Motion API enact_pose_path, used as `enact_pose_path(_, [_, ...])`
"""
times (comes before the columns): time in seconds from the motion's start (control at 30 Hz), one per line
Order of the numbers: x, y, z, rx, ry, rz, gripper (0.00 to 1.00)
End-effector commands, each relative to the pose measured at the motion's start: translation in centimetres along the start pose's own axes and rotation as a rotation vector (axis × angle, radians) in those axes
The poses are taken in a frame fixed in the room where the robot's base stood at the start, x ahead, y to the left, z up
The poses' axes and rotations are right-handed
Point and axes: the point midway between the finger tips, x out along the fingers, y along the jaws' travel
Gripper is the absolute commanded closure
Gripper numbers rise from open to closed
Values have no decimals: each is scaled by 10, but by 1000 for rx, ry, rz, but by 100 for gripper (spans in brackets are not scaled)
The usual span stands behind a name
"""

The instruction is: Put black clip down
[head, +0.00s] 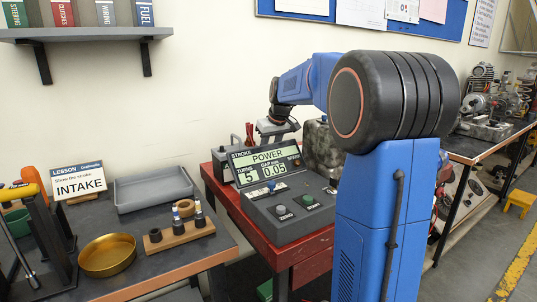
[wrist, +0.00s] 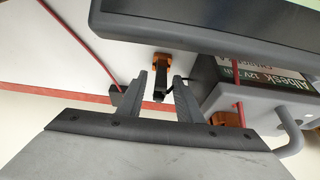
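In the wrist view a dark, narrow piece with a copper-coloured end, which looks like the black clip (wrist: 160,88), shows between the fingers of my gripper (wrist: 161,82). Light gaps show on both sides of it, so the fingers look open around or in front of it; contact is not visible. A thin black lead runs from it to the right. In the head view my gripper (head: 277,127) is behind the STROKE display, beside the battery; its fingers and the clip cannot be made out there.
The battery (wrist: 265,78) is right of the fingers, with another copper-coloured piece (wrist: 225,118) nearby. A dark panel (wrist: 210,22) crosses the wrist view's top. The display console (head: 290,200) stands on the red table (head: 262,230). A grey tray (head: 153,188) sits on the left bench.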

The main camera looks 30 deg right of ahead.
Motion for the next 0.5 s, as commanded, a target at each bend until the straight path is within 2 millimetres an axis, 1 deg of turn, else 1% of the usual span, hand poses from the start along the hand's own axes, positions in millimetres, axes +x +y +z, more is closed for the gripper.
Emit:
enact_pose_path(0.17, [-25, 0, -1, 0, 4, 2, 68])
enact_pose_path(0.4, [-72, 0, -1, 0, 4, 2, 68])
enact_pose_path(0.5, [-88, 1, 0, 1, 3, 2, 68])
